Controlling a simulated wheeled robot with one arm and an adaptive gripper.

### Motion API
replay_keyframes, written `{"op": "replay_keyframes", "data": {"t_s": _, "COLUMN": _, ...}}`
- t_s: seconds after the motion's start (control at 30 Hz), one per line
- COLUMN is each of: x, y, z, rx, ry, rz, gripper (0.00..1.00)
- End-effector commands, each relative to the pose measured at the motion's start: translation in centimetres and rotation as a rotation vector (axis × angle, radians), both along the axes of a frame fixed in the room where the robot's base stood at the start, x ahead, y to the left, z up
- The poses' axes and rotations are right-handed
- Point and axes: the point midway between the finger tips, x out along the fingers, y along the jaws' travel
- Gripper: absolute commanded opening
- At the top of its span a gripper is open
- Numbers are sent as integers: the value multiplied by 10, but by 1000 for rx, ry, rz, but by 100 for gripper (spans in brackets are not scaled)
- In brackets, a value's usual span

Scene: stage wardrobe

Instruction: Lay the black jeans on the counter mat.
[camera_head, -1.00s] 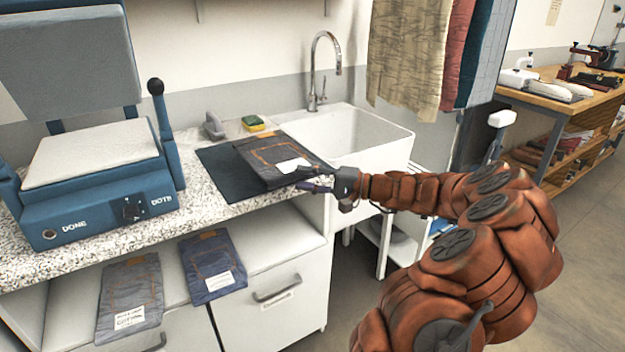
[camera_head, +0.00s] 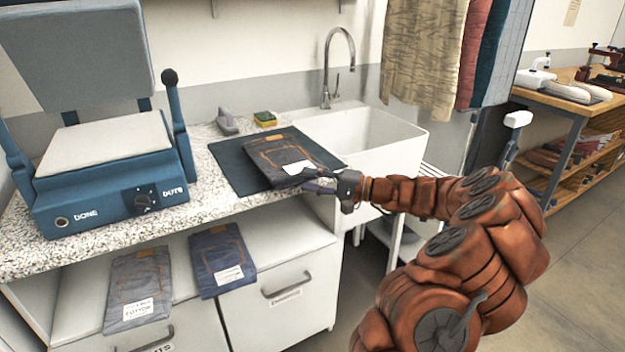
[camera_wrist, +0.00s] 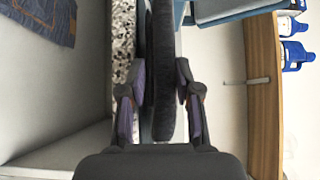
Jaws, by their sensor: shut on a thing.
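The black jeans (camera_head: 272,152) are a folded dark charcoal bundle with brown stitching and a white label, over the dark counter mat (camera_head: 232,169). My gripper (camera_head: 312,182) is at their front right edge and is shut on that edge, near the label. In the wrist view the jeans' thick dark edge (camera_wrist: 165,60) runs between the two fingers of my gripper (camera_wrist: 160,85). The jeans lie nearly flat over the mat, whose left strip stays bare. I cannot tell whether their whole underside touches it.
A blue heat press (camera_head: 110,170) stands left on the speckled counter (camera_head: 190,208). A sponge (camera_head: 265,118) lies behind the mat, and a white sink (camera_head: 370,135) is at the right. Grey jeans (camera_head: 140,280) and navy jeans (camera_head: 222,250) lie on the shelf below.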

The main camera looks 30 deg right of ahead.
Motion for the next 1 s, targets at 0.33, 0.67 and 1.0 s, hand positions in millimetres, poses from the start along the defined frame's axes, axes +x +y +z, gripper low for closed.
{"op": "replay_keyframes", "data": {"t_s": 0.33, "x": 0, "y": 0, "z": -2, "rx": 0, "ry": -1, "rz": 0, "gripper": 0}}
{"op": "replay_keyframes", "data": {"t_s": 0.67, "x": 0, "y": 0, "z": -3, "rx": 0, "ry": -1, "rz": 0, "gripper": 0}}
{"op": "replay_keyframes", "data": {"t_s": 1.0, "x": 0, "y": 0, "z": -7, "rx": 0, "ry": -1, "rz": 0, "gripper": 35}}
